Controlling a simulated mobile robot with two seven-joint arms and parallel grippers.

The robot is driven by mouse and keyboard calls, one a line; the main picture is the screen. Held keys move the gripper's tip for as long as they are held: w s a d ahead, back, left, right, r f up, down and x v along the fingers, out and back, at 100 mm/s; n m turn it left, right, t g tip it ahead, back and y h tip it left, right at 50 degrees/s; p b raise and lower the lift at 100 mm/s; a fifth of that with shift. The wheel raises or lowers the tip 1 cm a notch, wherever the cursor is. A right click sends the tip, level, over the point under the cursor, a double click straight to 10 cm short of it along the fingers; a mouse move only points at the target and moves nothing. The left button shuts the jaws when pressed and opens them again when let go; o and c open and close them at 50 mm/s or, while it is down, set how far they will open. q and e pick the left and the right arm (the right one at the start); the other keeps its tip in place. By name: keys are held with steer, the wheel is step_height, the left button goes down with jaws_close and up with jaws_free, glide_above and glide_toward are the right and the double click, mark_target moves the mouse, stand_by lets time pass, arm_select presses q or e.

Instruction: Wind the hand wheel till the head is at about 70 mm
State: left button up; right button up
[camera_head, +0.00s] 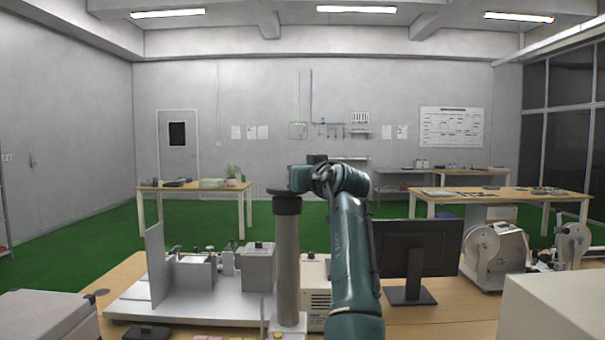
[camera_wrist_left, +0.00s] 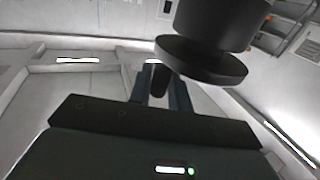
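A grey column (camera_head: 287,262) with a black cap stands upright in front of me at the near table edge. A dark hand wheel disc (camera_head: 280,190) sits on top. In the left wrist view, which is tilted toward the ceiling, the black wheel disc (camera_wrist_left: 200,62) shows large and close. A short dark handle (camera_wrist_left: 158,78) sticks out from it between the fingers of my left gripper (camera_wrist_left: 161,95). Whether the fingers touch the handle is unclear. My teal arm reaches up to the wheel in the head view and hides the gripper there. No millimetre scale is readable. My right gripper is not in view.
Behind the column is a grey base plate (camera_head: 135,300) carrying metal blocks and an upright plate. A beige box (camera_head: 315,285) and a monitor (camera_head: 418,255) stand to the right, then a machine with reels (camera_head: 495,258). A white box (camera_head: 555,305) fills the near right corner.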

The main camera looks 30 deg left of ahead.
arm_select(q)
jaws_close()
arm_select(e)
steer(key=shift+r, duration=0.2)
